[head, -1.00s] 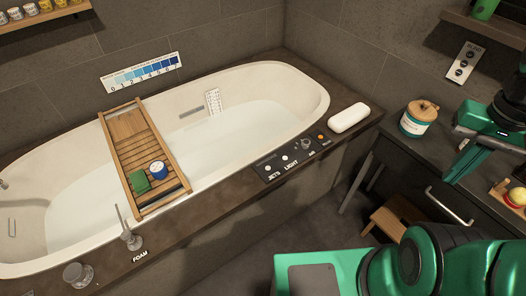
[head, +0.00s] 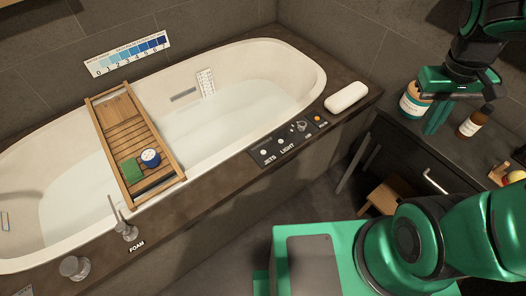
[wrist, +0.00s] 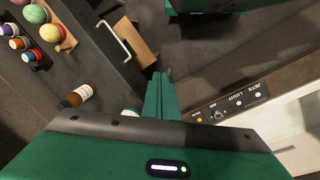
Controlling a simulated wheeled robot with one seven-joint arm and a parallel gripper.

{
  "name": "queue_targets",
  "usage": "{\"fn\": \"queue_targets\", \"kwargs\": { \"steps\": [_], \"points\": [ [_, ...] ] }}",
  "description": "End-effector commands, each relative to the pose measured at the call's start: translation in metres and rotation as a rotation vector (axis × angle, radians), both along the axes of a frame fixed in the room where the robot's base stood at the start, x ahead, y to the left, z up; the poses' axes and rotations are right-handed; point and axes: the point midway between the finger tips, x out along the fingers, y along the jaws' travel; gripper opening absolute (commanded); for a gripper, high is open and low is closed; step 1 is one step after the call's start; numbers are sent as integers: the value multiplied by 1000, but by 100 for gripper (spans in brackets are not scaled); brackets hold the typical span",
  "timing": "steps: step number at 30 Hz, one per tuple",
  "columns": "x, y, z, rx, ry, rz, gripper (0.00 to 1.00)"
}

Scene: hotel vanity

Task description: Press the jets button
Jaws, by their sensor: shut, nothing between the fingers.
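The dark control panel (head: 289,139) lies on the tub's front rim. Its jets button (head: 264,152) is a small pale round one at the panel's left end, beside the JETS label. The panel also shows at the right of the wrist view (wrist: 228,107), with the JETS end farthest right. My gripper (head: 433,130) is shut and empty, pointing down over the counter at the right. It is well to the right of the panel and touches no button. Its closed fingers show in the middle of the wrist view (wrist: 160,90).
A white jar (head: 410,104) is partly hidden behind my gripper, and a brown bottle (head: 475,122) stands just right of it. A white bar (head: 346,97) lies on the rim beyond the panel. A wooden stool (head: 384,196) is below the counter. A wooden tray (head: 130,135) spans the tub.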

Motion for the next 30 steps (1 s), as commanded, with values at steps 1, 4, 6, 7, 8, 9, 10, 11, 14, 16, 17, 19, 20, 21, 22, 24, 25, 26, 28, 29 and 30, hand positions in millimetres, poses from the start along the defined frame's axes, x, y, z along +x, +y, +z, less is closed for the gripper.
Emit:
{"fn": "queue_targets", "kwargs": {
  "steps": [1,4,6,7,8,9,10,11,14,16,17,19,20,21,22,24,25,26,28,29,30],
  "points": [
    [19,8,-9,-35,15,89,0],
    [55,22,-25,-109,26,262,0],
    [80,36,-37,-162,34,385,0],
    [89,42,-43,-186,37,440,0],
    [99,50,-49,-208,40,495,0],
    [112,61,-56,-241,43,569,0],
    [121,69,-62,-263,45,625,0],
    [130,78,-68,-286,49,681,0],
    [157,113,-89,-365,56,874,0],
    [172,141,-105,-423,59,1012,0],
    [178,153,-112,-447,60,1073,0],
    [189,184,-128,-504,61,1212,0],
    [193,198,-136,-530,61,1273,0],
    [197,217,-146,-563,62,1356,0],
    [199,232,-154,-589,61,1417,0],
    [202,265,-172,-647,59,1555,0],
    [201,278,-180,-670,60,1612,0],
    [201,291,-187,-693,58,1665,0],
    [198,319,-202,-743,54,1778,0],
    [196,329,-208,-760,52,1820,0],
    [193,341,-215,-783,52,1869,0]
  ]
}}
